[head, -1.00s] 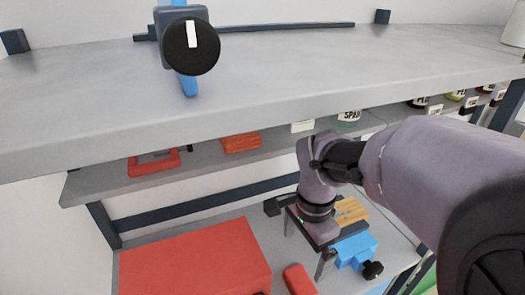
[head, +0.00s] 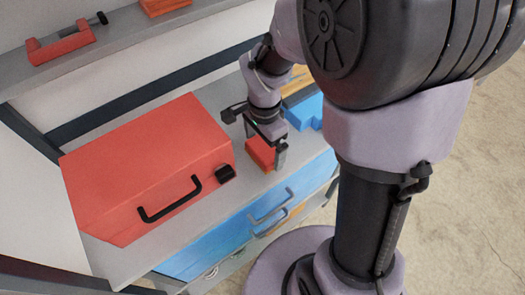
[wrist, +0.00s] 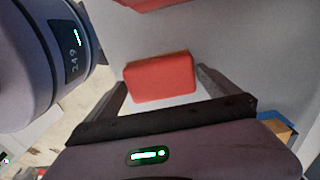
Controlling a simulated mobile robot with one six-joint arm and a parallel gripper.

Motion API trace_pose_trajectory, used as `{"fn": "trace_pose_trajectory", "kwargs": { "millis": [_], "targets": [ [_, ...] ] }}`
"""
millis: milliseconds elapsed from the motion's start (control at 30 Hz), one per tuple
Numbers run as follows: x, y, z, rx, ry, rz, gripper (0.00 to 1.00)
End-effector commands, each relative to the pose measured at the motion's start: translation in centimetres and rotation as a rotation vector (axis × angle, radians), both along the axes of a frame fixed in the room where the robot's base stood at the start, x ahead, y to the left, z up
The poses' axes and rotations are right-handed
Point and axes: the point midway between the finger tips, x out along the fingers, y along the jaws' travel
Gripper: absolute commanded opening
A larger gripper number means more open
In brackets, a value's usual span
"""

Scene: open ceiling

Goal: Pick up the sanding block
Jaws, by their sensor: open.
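The sanding block looks to be the small red block (head: 260,153) lying on the grey worktop, just right of the big red toolbox. In the wrist view the red block (wrist: 160,78) sits ahead of my gripper, between the lines of its two fingers. My gripper (head: 264,144) is open and points down at the block, one finger on either side in the picture. I cannot tell how far the fingertips reach down beside it. The gripper partly hides the block in the head view.
The big red toolbox (head: 150,165) with a black handle stands close to the left of the block. A blue clamp-like thing (head: 304,112) and a wooden piece are close on the right. A shelf (head: 75,72) runs above. Blue drawers (head: 255,215) are below the worktop.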

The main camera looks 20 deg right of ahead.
Motion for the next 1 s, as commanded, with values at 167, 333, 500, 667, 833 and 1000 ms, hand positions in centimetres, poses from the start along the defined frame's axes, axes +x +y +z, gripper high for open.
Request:
{"fn": "trace_pose_trajectory", "kwargs": {
  "millis": [167, 333, 500, 667, 833, 1000],
  "targets": [
    [0.0, 0.1, -0.9, 0.001, -0.002, 0.001, 1.00],
    [0.0, 0.1, -0.8, 0.001, -0.002, 0.001, 0.78],
    [0.0, 0.1, -0.8, 0.001, -0.002, 0.001, 0.46],
    [0.0, 0.0, -0.8, 0.001, -0.002, 0.001, 0.46],
    [0.1, 0.0, -0.1, 0.000, -0.003, 0.001, 0.46],
    [0.1, 0.0, 2.2, 0.000, -0.003, 0.002, 0.46]
  ]
}}
